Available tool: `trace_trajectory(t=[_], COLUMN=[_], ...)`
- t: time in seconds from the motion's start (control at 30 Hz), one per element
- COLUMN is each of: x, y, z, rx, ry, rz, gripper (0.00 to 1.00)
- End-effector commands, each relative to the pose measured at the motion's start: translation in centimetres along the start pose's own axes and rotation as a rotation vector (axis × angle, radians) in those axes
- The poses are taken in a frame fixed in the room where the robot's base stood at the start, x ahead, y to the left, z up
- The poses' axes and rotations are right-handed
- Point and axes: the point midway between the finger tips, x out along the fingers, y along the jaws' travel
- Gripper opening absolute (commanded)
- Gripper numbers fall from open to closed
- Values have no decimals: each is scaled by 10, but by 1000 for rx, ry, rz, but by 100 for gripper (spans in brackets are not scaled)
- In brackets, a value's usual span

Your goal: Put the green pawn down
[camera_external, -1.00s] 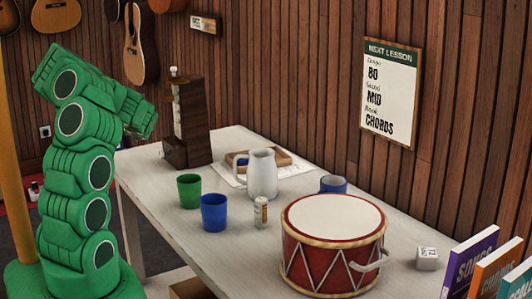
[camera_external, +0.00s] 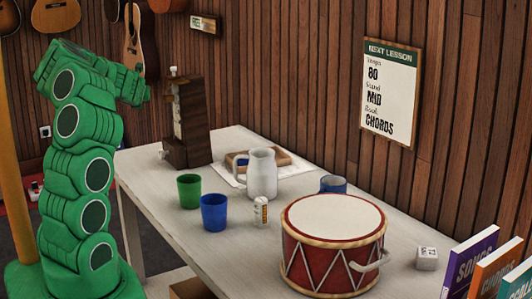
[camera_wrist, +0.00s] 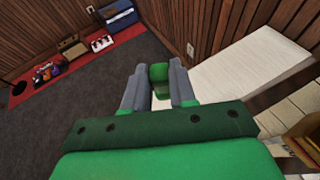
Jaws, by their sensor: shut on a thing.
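The green pawn (camera_wrist: 158,72) shows in the wrist view as a small green piece between the tips of two grey fingers. My gripper (camera_wrist: 158,78) is shut on it. The pawn's lower part is hard to make out. It is held up beside the end of the white table (camera_wrist: 235,72), with grey floor showing beyond and to the left. In the external view the table (camera_external: 235,245) stands right of my green arm. The fingers and the pawn cannot be made out there.
On the table are a dark wooden stand (camera_external: 187,125), a green cup (camera_external: 189,191), a blue cup (camera_external: 214,212), a white pitcher (camera_external: 262,175), a wooden tray (camera_external: 283,158) and a red drum (camera_external: 333,245). Bare tabletop lies along the front edge. The wood-panelled wall (camera_external: 300,90) stands behind.

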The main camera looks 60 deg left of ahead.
Motion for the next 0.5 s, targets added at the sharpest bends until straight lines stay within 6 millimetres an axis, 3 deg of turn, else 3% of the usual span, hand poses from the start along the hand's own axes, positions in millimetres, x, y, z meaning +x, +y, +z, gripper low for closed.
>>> trace_trajectory(t=[0.2, 0.5], x=[2, -1], y=[-16, -35], z=[46, 86], rx=[40, 78], ry=[-2, 0], rz=[-87, -175], gripper=[0, 0])
